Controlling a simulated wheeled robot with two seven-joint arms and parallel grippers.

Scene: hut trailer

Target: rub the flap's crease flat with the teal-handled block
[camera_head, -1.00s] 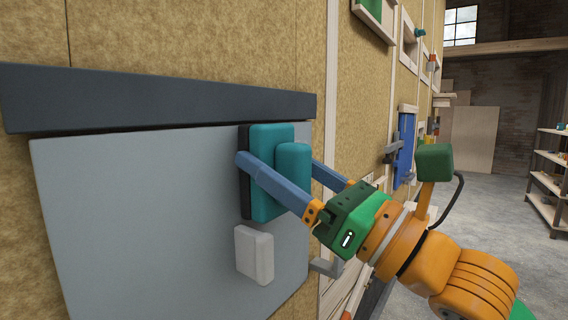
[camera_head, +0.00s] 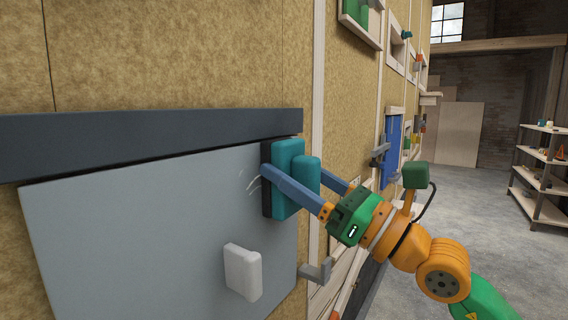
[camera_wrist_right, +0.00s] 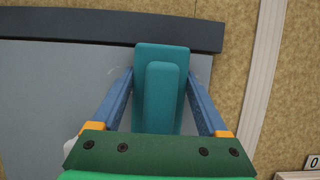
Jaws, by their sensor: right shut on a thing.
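The flap (camera_head: 130,230) is a grey panel hanging under a dark bar (camera_head: 150,138) on the tan wall. The teal-handled block (camera_head: 290,165) has a teal body, a raised teal grip and a dark face. It is at the flap's upper right, just below the bar, and seems against the flap; exact contact is hidden. My right gripper (camera_head: 297,174) is shut on the block, one blue finger on each side. In the right wrist view the block (camera_wrist_right: 163,58) stands between the fingers and overlaps the bar's lower edge. Pale curved marks show left of the block. My left gripper is not in view.
A white block-like knob (camera_head: 242,271) sticks out low on the flap, with a grey hook (camera_head: 315,272) right of it. Shelves and a blue panel (camera_head: 391,150) are farther along the wall. A shelf rack (camera_head: 540,175) stands right; the concrete floor between is clear.

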